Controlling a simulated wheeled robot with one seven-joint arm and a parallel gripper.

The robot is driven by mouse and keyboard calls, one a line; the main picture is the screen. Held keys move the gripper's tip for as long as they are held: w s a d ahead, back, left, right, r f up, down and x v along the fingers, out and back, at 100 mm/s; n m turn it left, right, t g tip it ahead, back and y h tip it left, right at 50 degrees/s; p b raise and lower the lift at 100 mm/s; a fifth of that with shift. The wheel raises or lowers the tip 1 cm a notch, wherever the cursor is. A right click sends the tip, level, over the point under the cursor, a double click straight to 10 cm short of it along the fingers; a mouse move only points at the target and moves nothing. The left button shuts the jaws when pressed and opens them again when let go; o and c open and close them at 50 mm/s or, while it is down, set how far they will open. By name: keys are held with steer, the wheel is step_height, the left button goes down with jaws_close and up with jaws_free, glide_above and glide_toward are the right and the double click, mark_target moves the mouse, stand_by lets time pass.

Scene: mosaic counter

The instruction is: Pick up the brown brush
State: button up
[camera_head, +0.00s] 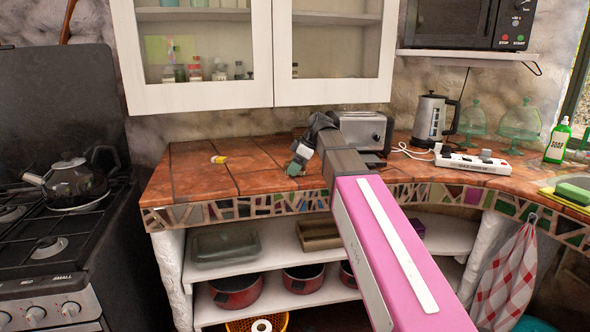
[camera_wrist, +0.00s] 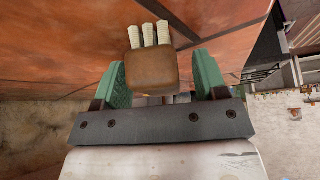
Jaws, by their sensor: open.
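The brown brush (camera_wrist: 152,70) shows in the wrist view as a blocky brown body with pale, ridged bristle tufts at its far end. It lies over the reddish tiled counter (camera_wrist: 65,50). My gripper (camera_wrist: 162,66) is open, with one green-padded finger on each side of the brush. Gaps show between the brush and both pads, so it does not look held. In the head view my gripper (camera_head: 296,167) points down close above the counter (camera_head: 200,180). I cannot make out the brush there.
A small yellow-and-white item (camera_head: 218,159) lies on the counter left of my gripper. A toaster (camera_head: 366,131), a kettle (camera_head: 431,118) and a power strip (camera_head: 471,160) stand to the right. White cabinets (camera_head: 203,98) hang above. The counter's left part is mostly clear.

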mark_target(288, 162)
steer(key=c, duration=1.1)
steer(key=shift+r, duration=0.1)
steer(key=shift+r, duration=0.45)
steer(key=r, duration=0.3)
steer(key=shift+s+a+r, duration=0.2)
steer(key=shift+r, duration=0.1)
steer(key=s+a+r, duration=0.4)
steer(key=s+a, duration=0.1)
steer(key=s+a+r, duration=0.2)
steer(key=a, duration=0.1)
steer(key=shift+s+r, duration=0.2)
steer(key=shift+s, duration=0.2)
steer(key=shift+o, duration=0.9)
steer(key=shift+w, duration=0.15)
